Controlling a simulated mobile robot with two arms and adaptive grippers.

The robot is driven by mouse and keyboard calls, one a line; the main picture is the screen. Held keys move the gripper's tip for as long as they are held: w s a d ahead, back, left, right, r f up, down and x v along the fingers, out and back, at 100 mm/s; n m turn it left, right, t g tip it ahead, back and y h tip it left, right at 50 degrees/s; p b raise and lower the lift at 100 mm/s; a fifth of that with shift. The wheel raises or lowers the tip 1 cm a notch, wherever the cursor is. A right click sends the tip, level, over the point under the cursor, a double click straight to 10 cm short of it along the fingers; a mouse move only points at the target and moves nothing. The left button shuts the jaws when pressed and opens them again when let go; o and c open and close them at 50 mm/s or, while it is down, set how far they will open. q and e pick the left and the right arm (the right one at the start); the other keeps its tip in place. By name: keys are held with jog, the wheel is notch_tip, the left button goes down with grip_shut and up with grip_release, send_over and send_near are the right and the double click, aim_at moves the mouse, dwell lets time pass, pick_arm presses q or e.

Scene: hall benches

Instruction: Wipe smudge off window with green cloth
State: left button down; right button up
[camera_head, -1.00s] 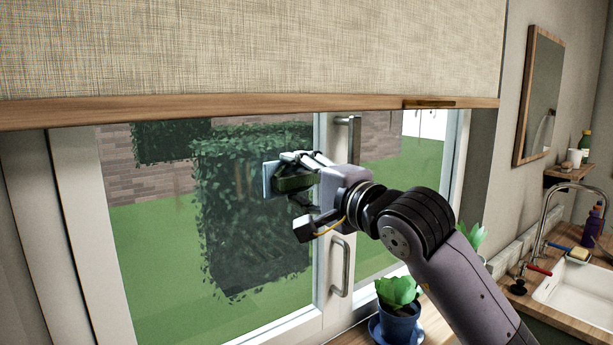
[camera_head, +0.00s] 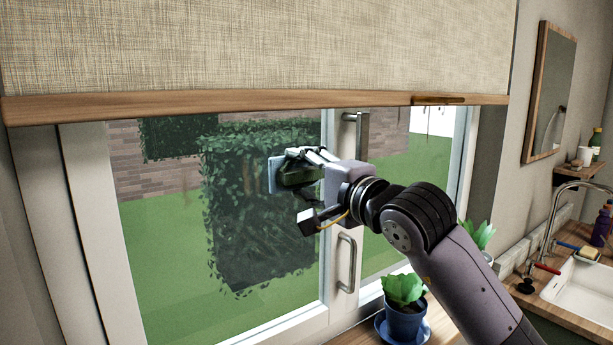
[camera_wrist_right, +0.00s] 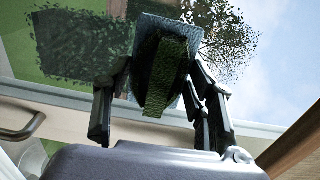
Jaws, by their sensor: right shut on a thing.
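The window (camera_head: 160,235) fills the middle of the head view, with a hedge and grass behind its glass. I cannot make out a distinct smudge. My left gripper is out of view.
A fabric blind (camera_head: 250,50) with a wooden bottom bar (camera_head: 250,103) hangs over the window's top. A window handle (camera_head: 346,262) is below my right wrist. A blue-potted plant (camera_head: 404,315) stands on the sill, and a sink (camera_head: 585,290) lies at right.

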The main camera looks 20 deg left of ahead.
jog(key=shift+w+a, duration=0.35)
jog(key=shift+a, duration=0.15)
jog(key=shift+s, duration=0.1)
